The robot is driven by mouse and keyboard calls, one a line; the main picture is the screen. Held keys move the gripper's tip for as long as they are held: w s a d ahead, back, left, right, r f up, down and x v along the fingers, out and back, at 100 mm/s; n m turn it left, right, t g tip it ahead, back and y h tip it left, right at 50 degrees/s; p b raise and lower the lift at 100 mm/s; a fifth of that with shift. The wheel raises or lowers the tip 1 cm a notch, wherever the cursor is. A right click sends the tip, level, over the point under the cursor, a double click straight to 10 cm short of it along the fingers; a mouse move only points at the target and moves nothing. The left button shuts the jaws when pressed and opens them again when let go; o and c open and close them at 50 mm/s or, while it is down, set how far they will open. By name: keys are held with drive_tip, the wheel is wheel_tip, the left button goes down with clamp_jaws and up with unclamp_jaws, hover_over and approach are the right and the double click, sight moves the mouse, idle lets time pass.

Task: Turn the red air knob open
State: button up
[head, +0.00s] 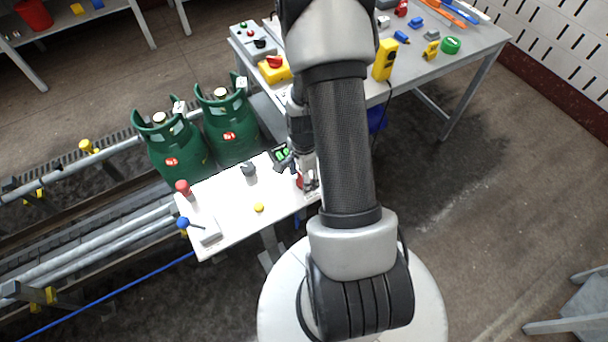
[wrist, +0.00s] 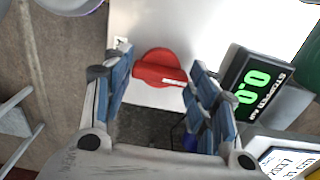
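The red air knob (wrist: 158,68) is a round disc with a raised bar handle, on the white panel (wrist: 195,30). The bar runs across the wrist picture, tilted slightly down to the right. My gripper (wrist: 161,66) is open, with one blue-padded finger on each side of the knob; the left finger stands apart from it. The right finger is close to the bar's end, and I cannot tell whether it touches. In the head view a bit of the red knob (head: 300,181) shows beside my gripper (head: 309,184); my arm hides the rest.
A display reading 0.0 (wrist: 255,85) stands close right of my gripper. The panel (head: 228,195) also carries a red button (head: 183,187), a blue-ball lever (head: 184,222), a yellow button (head: 259,207) and a dark dial (head: 248,169). Two green cylinders (head: 228,125) stand behind.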

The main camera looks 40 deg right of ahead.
drive_tip(key=c, duration=0.6)
drive_tip(key=shift+o, duration=0.2)
drive_tip(key=n, duration=0.3)
drive_tip(key=shift+n, duration=0.4)
drive_tip(key=n, duration=0.4)
drive_tip(key=shift+n, duration=0.3)
drive_tip(key=n, duration=0.4)
drive_tip(key=shift+p, duration=0.3)
drive_tip(key=shift+n, duration=2.7)
